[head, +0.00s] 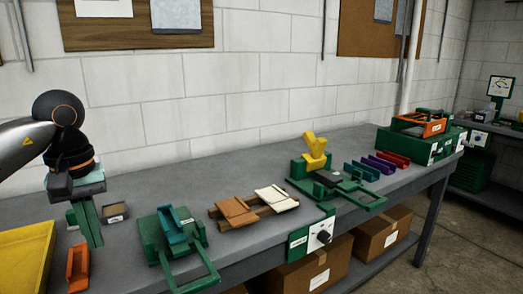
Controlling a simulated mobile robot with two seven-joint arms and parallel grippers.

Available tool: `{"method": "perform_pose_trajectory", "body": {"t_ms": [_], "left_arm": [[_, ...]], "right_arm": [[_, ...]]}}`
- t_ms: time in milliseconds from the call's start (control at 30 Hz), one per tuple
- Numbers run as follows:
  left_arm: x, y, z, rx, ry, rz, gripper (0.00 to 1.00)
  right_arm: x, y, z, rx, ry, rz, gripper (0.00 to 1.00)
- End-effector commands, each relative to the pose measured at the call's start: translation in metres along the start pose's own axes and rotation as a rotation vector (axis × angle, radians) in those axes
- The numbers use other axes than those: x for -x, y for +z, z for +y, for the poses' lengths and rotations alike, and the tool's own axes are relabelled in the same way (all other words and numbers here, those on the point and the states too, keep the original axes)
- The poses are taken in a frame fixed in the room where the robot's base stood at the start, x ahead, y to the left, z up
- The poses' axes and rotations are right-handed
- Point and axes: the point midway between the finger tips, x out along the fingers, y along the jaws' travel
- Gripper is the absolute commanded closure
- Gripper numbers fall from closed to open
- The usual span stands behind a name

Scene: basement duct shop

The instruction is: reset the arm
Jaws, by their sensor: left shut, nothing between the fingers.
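My left arm (25,143) comes in from the left edge, grey with dark joints. Its left gripper (93,238) points down over the left part of the grey workbench (350,147). The green fingers are together with nothing between them. They are to the right of a small orange holder (77,268) and left of a green fixture with a teal piece (172,226). I cannot tell how high the fingertips are above the bench. My right gripper is not in view.
A yellow tray (25,262) is at the left. Brown and cream pieces on a wooden rack (250,208), a green fixture with a yellow Y-shaped piece (315,148) and coloured holders (378,163) line the bench. A green station (420,140) stands at the far end. Cardboard boxes (320,275) sit below.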

Motion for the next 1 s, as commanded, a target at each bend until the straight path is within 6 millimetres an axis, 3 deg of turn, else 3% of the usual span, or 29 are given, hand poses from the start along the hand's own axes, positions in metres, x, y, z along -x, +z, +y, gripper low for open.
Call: {"method": "perform_pose_trajectory", "body": {"t_ms": [267, 400, 600, 700, 867, 1000], "left_arm": [[-0.057, 0.058, 0.085, 0.05, 0.218, -0.27, 1.0], [-0.078, 0.106, 0.131, 0.143, 0.346, -0.503, 1.0], [-0.079, 0.181, 0.192, 0.404, 0.496, -0.981, 1.0], [-0.068, 0.204, 0.213, 0.581, 0.529, -1.247, 1.0], [-0.049, 0.214, 0.235, 0.917, 0.508, -1.688, 1.0], [-0.047, 0.196, 0.241, 1.252, 0.417, -2.076, 1.0]], "right_arm": [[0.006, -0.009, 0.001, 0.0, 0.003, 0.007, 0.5], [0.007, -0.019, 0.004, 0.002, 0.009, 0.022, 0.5], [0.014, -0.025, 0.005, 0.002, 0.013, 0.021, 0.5], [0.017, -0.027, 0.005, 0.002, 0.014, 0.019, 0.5], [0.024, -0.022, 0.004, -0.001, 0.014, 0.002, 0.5], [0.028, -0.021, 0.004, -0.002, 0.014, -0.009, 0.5]]}}
